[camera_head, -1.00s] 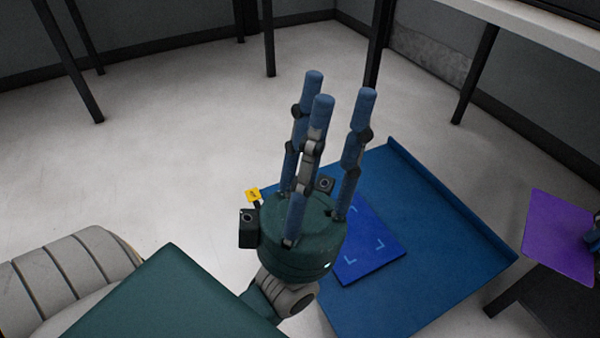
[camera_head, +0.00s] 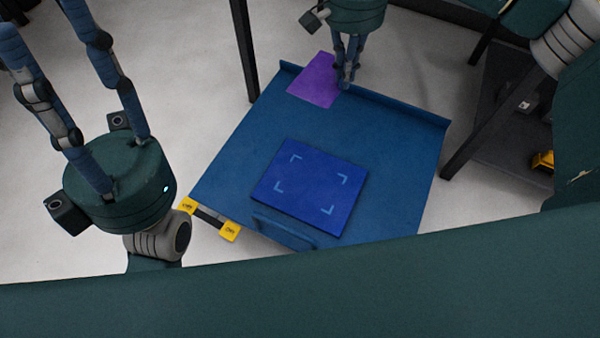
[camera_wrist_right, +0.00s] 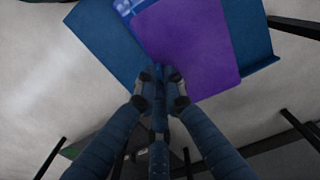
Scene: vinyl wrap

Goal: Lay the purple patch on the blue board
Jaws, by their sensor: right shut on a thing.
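The purple patch (camera_head: 317,82) is a thin flat sheet at the far edge of the blue table. My right gripper (camera_head: 345,84) is shut on one edge of it. The patch also fills the upper middle of the right wrist view (camera_wrist_right: 192,45), with the fingers pinching its near edge. The blue board (camera_head: 312,187), with pale corner marks, lies flat and bare on the table, apart from the patch. A corner of the board shows at the top of the wrist view (camera_wrist_right: 124,7). My left gripper is at the left of the head view, open and empty, its fingertips out of frame.
The blue table (camera_head: 235,165) has a raised lip at its far edge and a handle-like bar (camera_head: 284,232) at the near side. Yellow-tagged parts (camera_head: 229,231) sit by its near left corner. A dark shelf (camera_head: 500,130) stands at the right. The table around the board is clear.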

